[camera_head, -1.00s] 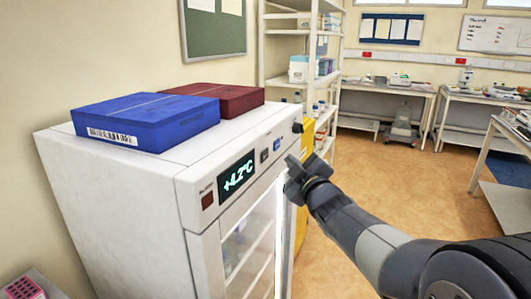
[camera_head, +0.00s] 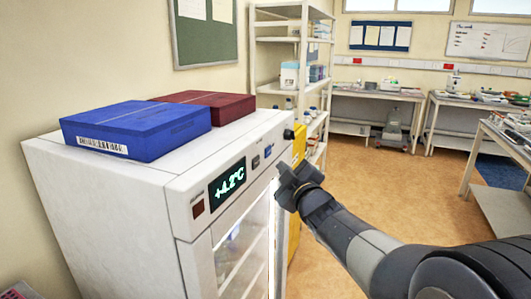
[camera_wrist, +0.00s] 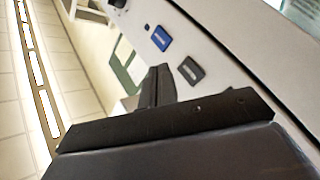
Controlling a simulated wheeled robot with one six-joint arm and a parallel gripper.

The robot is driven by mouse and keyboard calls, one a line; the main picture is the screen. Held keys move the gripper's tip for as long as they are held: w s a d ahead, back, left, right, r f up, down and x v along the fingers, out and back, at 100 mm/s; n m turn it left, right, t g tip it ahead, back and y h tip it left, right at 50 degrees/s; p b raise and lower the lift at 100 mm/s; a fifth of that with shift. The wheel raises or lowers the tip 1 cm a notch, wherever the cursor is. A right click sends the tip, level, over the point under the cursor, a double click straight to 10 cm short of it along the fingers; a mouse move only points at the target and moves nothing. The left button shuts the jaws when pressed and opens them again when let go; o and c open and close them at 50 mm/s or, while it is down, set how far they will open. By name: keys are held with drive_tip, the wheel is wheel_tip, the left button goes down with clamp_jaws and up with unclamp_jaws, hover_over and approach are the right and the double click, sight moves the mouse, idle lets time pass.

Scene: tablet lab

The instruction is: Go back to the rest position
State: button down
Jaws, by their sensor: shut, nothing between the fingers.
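My gripper (camera_head: 290,182) is at the end of my dark grey arm, close to the front right top edge of the white fridge (camera_head: 110,215). Its fingers are shut with nothing between them. In the wrist view the closed fingers (camera_wrist: 160,85) show in front of the fridge's control panel, near a blue button (camera_wrist: 160,38) and a dark button (camera_wrist: 190,71). I cannot tell whether the gripper touches the fridge.
A blue box (camera_head: 135,128) and a dark red box (camera_head: 220,103) lie on top of the fridge. A white shelf rack (camera_head: 291,50) and a yellow cabinet (camera_head: 297,148) stand behind it. Benches (camera_head: 375,95) line the back wall. The orange floor (camera_head: 385,185) between is clear.

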drive_tip(key=d+p, duration=0.1)
drive_tip(key=s+d+p, duration=0.1)
drive_tip(key=d, duration=0.1)
drive_tip(key=s+d+p, duration=0.1)
drive_tip(key=shift+d+f, duration=0.1)
drive_tip(key=shift+d, duration=0.25)
drive_tip(key=shift+a, duration=0.15)
